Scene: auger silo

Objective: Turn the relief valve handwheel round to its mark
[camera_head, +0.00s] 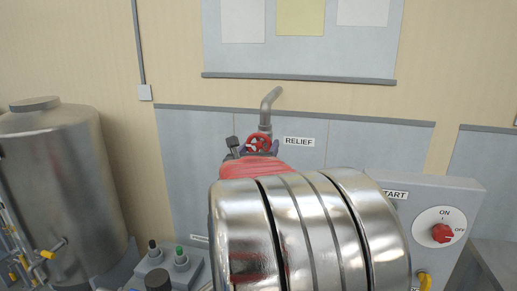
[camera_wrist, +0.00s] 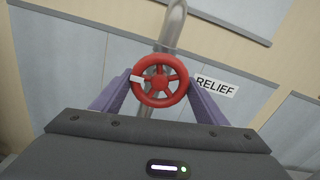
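The relief valve handwheel (camera_wrist: 159,80) is a red spoked wheel in front of a grey pipe. It has a white patch on the left of its rim in the wrist view. It also shows in the head view (camera_head: 259,143), partly covered by my arm. The RELIEF label (camera_head: 299,141) is on the wall just right of it. My gripper (camera_wrist: 160,90) has its two purple fingers apart, one on each side of the wheel. I cannot tell whether the fingers touch the rim. A separate mark on the valve cannot be made out.
A grey panel with a red ON/OFF knob (camera_head: 442,234) stands at the right. A box with a green button (camera_head: 180,258) is at lower left. A large metal tank (camera_head: 62,190) stands at far left. A pipe (camera_head: 270,104) rises above the wheel against the wall.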

